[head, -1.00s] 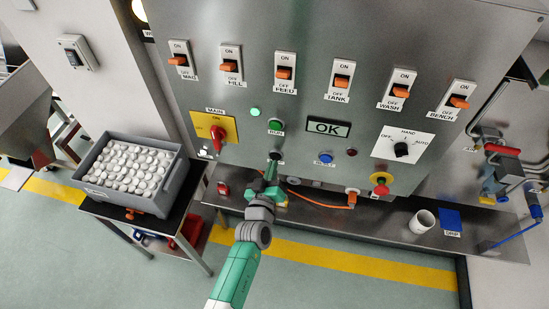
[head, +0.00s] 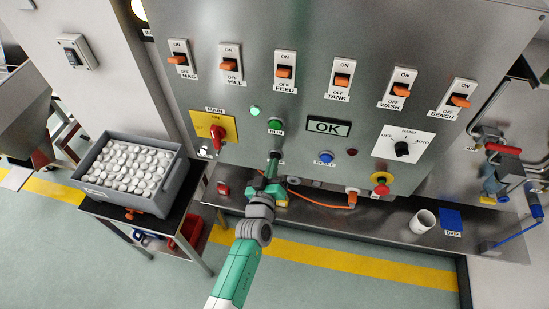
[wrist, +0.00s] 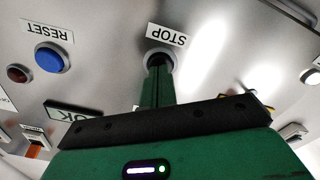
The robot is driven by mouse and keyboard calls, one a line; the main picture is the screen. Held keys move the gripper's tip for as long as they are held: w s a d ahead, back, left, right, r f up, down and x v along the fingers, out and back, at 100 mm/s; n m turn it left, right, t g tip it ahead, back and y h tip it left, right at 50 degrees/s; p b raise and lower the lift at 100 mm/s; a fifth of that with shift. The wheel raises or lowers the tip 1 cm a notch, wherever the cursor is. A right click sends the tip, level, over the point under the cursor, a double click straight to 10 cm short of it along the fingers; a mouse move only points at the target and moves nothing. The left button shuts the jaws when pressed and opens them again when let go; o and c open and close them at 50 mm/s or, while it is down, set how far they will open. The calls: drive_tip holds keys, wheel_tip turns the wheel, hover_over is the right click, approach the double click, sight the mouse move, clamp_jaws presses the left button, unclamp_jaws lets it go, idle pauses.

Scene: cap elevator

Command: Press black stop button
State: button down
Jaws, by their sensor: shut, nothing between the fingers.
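The black stop button (wrist: 161,52) shows in the wrist view as a dark round shape below the upside-down STOP label (wrist: 167,35). My green gripper (wrist: 157,64) is shut and empty, with its fingertips in front of the button and covering much of it. In the head view, my gripper (head: 273,157) reaches up to the panel below the green RUN button (head: 275,125).
The blue RESET button (head: 325,157) and the red emergency knob (head: 381,183) are to the right. The red MAIN handle (head: 217,138) is to the left. A shelf with a white cup (head: 422,222) runs below. A grey crate of caps (head: 171,192) stands left.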

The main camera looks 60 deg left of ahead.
drive_tip(key=shift+w+a+b, duration=0.3)
drive_tip(key=shift+a+b, duration=0.1)
drive_tip(key=shift+a, duration=0.05)
idle(0.6)
drive_tip(key=shift+d, duration=0.1)
drive_tip(key=p+v, duration=0.2)
drive_tip(key=v, duration=0.3)
drive_tip(key=shift+s+d+p, duration=0.1)
drive_tip(key=shift+s+p, duration=0.05)
drive_tip(key=shift+p, duration=0.2)
idle(0.9)
